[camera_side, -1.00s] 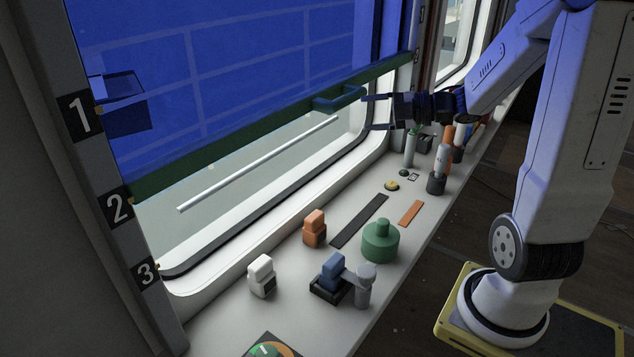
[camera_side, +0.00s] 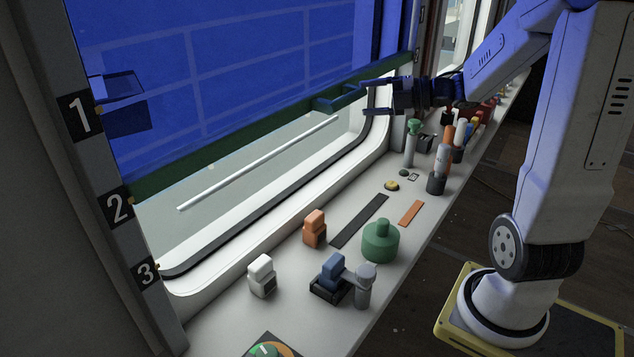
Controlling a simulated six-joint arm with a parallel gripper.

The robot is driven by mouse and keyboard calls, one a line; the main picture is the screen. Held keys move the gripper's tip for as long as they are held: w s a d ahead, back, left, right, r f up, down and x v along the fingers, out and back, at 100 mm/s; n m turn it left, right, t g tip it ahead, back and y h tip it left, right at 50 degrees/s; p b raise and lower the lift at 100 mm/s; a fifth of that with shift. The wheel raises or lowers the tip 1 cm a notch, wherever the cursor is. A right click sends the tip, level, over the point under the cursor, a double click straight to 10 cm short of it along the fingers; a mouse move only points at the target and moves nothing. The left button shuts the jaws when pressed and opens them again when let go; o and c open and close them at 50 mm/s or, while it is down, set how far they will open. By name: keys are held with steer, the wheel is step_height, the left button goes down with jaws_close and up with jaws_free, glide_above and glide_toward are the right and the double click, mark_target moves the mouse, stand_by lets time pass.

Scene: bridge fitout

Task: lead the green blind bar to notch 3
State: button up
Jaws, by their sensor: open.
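The green blind bar (camera_side: 235,143) runs along the lower edge of the blue blind (camera_side: 235,70). Its left end is level with the notch 2 plate (camera_side: 118,207). A handle (camera_side: 335,101) sticks out from the bar toward my gripper. My gripper (camera_side: 364,97) is open, with one finger above and one below the level of the handle's outer end. Whether either finger touches the handle I cannot tell. The notch 3 plate (camera_side: 147,273) is lower on the left post, and the notch 1 plate (camera_side: 79,116) is higher.
A white rod (camera_side: 255,163) shows beyond the window, below the bar.

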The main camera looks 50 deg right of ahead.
mark_target(353, 101)
steer(key=shift+x, duration=2.5)
jaws_close()
steer(key=shift+f, duration=0.2)
step_height(353, 101, down, 12)
steer(key=shift+r, duration=0.15)
steer(key=shift+o, duration=1.2)
jaws_free()
